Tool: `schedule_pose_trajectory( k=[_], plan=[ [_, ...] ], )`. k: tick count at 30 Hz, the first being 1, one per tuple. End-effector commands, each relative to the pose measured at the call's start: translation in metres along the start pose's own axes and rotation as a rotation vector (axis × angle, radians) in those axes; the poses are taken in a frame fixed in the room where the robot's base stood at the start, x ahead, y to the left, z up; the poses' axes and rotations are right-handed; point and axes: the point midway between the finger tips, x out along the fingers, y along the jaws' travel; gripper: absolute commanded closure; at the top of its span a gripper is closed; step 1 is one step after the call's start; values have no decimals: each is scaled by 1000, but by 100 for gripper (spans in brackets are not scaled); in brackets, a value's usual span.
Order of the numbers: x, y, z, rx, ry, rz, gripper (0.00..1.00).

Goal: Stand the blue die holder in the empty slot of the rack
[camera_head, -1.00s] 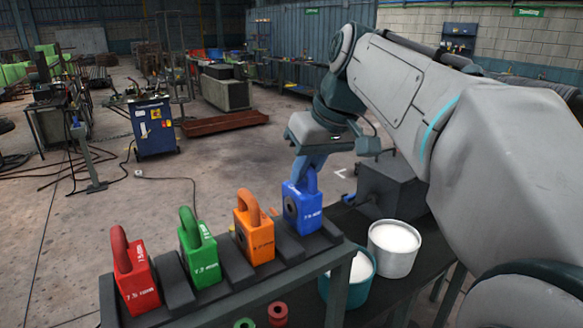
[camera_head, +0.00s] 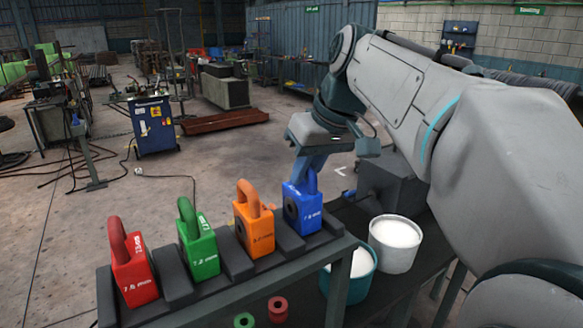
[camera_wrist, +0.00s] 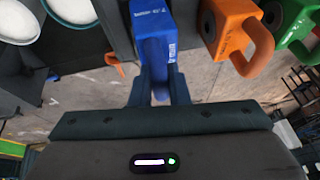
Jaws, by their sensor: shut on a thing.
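The blue die holder (camera_head: 304,207) is upright at the right end of the dark rack (camera_head: 237,264), in the slot beside the orange holder. In the wrist view the blue die holder (camera_wrist: 152,25) is between the fingers. My gripper (camera_head: 312,178) is shut on its top handle from above; the wrist view shows my gripper (camera_wrist: 158,88) with a finger on each side of the handle.
The orange (camera_head: 256,230), green (camera_head: 199,245) and red (camera_head: 133,269) holders stand in the other slots to the left. A white-filled grey bucket (camera_head: 395,245) and a teal bucket (camera_head: 350,274) stand right of the rack. A red ring (camera_head: 278,309) and a green ring (camera_head: 244,320) lie below.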

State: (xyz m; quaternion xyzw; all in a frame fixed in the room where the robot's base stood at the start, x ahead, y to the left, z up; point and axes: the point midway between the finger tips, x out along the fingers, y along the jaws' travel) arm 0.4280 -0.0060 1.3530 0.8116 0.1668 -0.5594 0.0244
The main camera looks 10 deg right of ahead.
Motion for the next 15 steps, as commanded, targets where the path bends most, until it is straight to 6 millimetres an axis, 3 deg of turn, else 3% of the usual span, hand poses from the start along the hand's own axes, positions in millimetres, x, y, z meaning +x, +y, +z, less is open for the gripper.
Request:
schedule_pose_trajectory(
  k=[6,7,9,15],
  plan=[
    [2,0,1,-1,5,1,100],
    [2,0,1,-1,5,1,82],
    [2,0,1,-1,5,1,63],
    [2,0,1,0,3,1,59]
  ],
)
